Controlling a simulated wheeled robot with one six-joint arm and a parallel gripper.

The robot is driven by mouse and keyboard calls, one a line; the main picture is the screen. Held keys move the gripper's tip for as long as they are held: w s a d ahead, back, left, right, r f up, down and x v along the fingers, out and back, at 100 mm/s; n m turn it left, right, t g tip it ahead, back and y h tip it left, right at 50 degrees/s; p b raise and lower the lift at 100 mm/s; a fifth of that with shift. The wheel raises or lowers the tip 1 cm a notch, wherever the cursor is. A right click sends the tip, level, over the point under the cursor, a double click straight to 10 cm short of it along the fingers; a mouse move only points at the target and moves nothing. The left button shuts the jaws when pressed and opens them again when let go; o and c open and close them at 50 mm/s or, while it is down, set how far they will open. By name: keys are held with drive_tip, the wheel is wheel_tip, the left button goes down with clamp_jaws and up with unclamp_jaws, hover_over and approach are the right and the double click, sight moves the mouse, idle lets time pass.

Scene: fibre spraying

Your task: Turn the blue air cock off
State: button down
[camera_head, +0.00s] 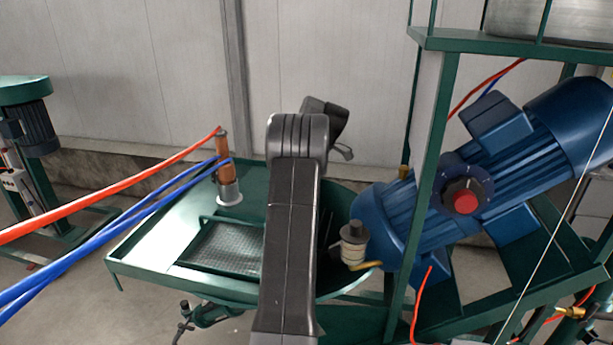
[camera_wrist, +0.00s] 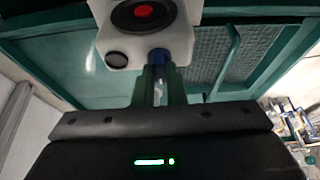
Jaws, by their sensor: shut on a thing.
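The white block (camera_wrist: 118,28) carries a black round part with a red centre. In the head view my dark arm stands in the middle, and I cannot make out the cock there.
A green tray (camera_head: 150,262) with a textured panel lies behind my arm. Red and blue hoses (camera_head: 120,185) run from an orange-brown cylinder (camera_head: 222,160) to the left. At right are a blue motor (camera_head: 540,130), a red knob (camera_head: 466,197) and a green frame post (camera_head: 430,190).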

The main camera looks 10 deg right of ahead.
drive_tip(key=shift+r, duration=0.1)
drive_tip(key=c, duration=1.5)
unclamp_jaws()
drive_tip(key=b+v, duration=0.1)
drive_tip(key=v, duration=1.2)
drive_tip(key=shift+d+r, duration=0.15)
drive_tip(key=shift+r, duration=0.15)
drive_tip(key=p+x, duration=0.1)
drive_tip(key=x, duration=1.3)
drive_tip(key=shift+s, duration=0.1)
drive_tip(key=shift+d+r, duration=0.1)
drive_tip(key=shift+r, duration=0.05)
